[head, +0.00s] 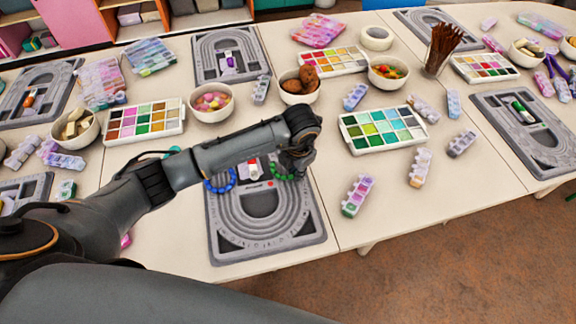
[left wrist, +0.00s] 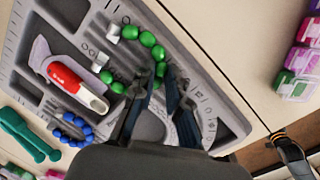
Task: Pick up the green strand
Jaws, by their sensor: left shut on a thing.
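The green strand (left wrist: 147,39) is a row of round green beads with pale metal-looking ends, over the grey bead board (left wrist: 215,75). In the left wrist view my left gripper (left wrist: 166,82) is shut on the strand near its middle. Beads show on the left side of the fingers, and part of the strand is hidden between them. In the head view the left gripper (head: 291,170) is low over the front middle board (head: 300,236), and green beads (head: 277,174) show beside it. I cannot tell whether the strand still touches the board.
A blue strand (left wrist: 73,128) lies on the board's left side, near a red and white item (left wrist: 77,85). Teal-green tools (left wrist: 28,136) lie left of the board. Bead palettes (head: 384,130), bowls (head: 211,102) and small bead boxes (head: 357,196) crowd the table around it.

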